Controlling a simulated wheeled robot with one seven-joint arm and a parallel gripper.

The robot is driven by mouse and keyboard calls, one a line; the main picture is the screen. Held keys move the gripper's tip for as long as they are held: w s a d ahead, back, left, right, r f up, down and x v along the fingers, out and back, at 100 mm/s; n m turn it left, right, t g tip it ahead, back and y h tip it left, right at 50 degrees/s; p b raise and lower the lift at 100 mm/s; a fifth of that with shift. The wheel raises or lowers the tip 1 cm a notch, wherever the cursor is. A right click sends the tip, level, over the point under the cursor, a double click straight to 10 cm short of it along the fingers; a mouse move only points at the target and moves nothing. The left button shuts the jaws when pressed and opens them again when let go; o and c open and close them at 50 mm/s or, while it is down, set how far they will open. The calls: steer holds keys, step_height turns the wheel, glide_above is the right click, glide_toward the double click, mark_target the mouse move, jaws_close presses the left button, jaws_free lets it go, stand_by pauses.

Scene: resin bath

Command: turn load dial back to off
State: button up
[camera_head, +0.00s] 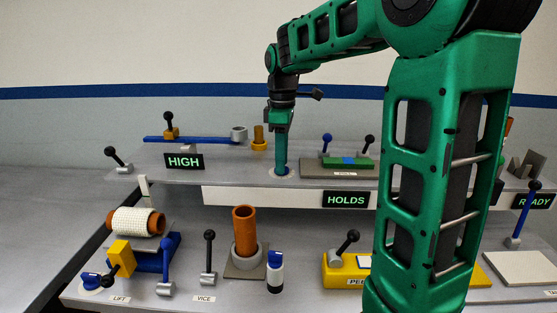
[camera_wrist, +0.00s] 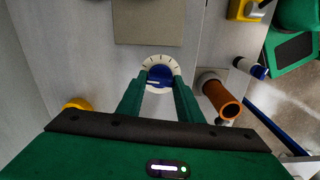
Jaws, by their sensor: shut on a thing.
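The dial (camera_head: 291,173) is a white disc with a blue knob, set in the rear raised grey deck. In the wrist view the dial (camera_wrist: 158,62) shows dark tick marks around its rim, and the blue knob sits between my fingertips. My gripper (camera_head: 281,166) points straight down over the dial and is shut on its knob. In the wrist view my gripper (camera_wrist: 161,80) has one green finger on each side of the knob. The fingers partly hide the knob, so I cannot read its exact setting. No label for this dial is readable.
HIGH (camera_head: 184,162) and HOLDS (camera_head: 346,200) signs stand nearby. An orange tube (camera_head: 244,225), a blue-and-white bottle (camera_head: 275,275) and several levers stand on the lower front deck. Another blue dial (camera_head: 90,282) is at front left.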

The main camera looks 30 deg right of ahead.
steer(key=shift+w+d+r+n, duration=0.1)
steer(key=shift+w+n, duration=0.05)
steer(key=shift+n, duration=0.55)
steer(key=o, duration=1.1)
step_height(320, 180, up, 11)
steer(key=shift+f, duration=0.2)
